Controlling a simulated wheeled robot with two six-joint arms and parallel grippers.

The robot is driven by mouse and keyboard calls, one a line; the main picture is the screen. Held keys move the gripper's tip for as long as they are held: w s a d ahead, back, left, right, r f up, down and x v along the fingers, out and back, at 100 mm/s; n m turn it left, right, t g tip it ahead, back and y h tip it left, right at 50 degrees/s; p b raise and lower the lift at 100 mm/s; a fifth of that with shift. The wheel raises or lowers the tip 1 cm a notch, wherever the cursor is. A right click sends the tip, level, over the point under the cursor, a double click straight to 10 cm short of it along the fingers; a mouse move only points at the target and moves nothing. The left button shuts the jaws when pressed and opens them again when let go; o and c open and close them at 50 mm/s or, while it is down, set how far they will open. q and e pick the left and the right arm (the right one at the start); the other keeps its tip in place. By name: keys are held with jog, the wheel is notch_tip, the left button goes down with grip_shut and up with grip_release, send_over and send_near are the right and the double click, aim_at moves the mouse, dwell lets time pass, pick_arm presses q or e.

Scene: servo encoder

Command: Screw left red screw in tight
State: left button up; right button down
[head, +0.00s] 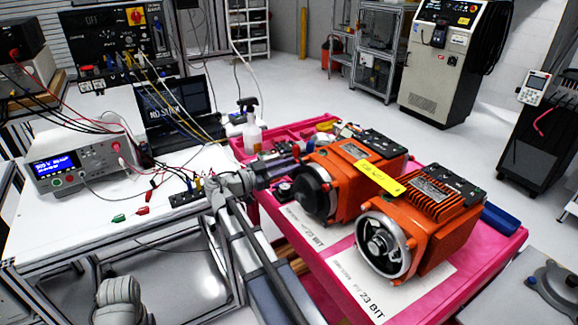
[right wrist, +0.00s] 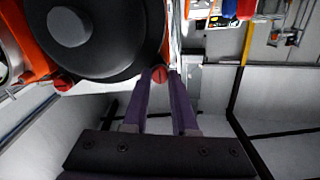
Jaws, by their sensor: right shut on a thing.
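Two orange servo motors stand on a pink cart. The left one (head: 355,165) carries a round black encoder cover (head: 314,188), which fills the upper left of the right wrist view (right wrist: 85,35). A red screw (right wrist: 159,74) is at the cover's lower right edge in the right wrist view. My right gripper (head: 292,164) has its purple fingers closed around this screw, with its head between the fingertips. A second red screw (right wrist: 62,84) is at the cover's lower left and is free. The screws cannot be made out in the head view. My left gripper is not in view.
The right orange motor (head: 420,222) stands close by with a yellow tool or label (head: 380,177) between the motors. The pink cart (head: 482,280) holds a spray bottle (head: 251,130) at its back left. A white bench (head: 70,222) with a meter and cables is at left.

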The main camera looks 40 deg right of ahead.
jog(key=m, duration=1.3)
jog(key=shift+a+f, duration=0.1)
jog(key=shift+m, duration=0.3)
jog(key=c, duration=0.7)
grip_release()
jog(key=shift+w+a, duration=0.25)
jog(key=shift+a, duration=1.7)
jog(key=shift+w+a, duration=0.2)
jog(key=shift+a, duration=1.7)
